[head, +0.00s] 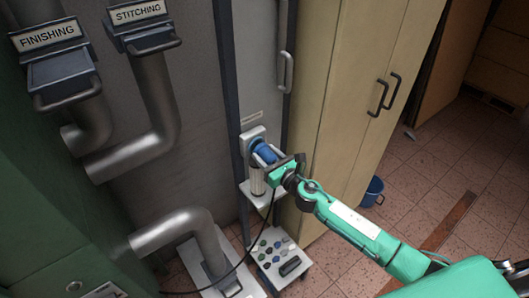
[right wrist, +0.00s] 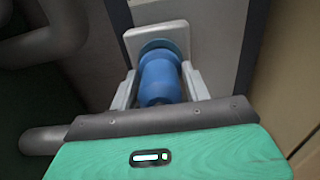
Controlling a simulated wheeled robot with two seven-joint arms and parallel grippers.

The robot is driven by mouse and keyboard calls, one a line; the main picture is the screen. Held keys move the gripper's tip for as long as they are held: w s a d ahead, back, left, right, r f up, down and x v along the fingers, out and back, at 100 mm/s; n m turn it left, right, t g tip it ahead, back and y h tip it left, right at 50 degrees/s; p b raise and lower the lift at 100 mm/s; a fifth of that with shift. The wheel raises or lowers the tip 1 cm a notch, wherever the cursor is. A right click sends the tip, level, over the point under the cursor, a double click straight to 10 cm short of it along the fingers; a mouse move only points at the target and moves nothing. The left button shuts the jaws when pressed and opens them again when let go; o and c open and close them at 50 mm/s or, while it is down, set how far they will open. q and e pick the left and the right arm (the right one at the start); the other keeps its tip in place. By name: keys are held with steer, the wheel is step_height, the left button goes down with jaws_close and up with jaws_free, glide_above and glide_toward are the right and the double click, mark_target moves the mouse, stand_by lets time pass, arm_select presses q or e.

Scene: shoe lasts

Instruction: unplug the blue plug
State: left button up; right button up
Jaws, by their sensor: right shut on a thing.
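The blue plug (head: 265,153) is at a pale wall socket (head: 252,134) on a narrow grey panel. In the right wrist view the blue plug (right wrist: 161,80) points at the white socket plate (right wrist: 150,35), with a darker blue ring at its far end. My right gripper (head: 272,162) is shut on the plug, with one finger on each side of it in the right wrist view (right wrist: 160,88). I cannot tell whether the plug is fully seated in the socket. My left gripper is not in view.
A small white shelf (head: 262,194) sits below the socket. Grey pipes (head: 155,110) stand left, tall beige cabinets (head: 350,90) right. A blue bucket (head: 372,192) is on the open tiled floor.

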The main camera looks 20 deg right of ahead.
steer(key=shift+v, duration=2)
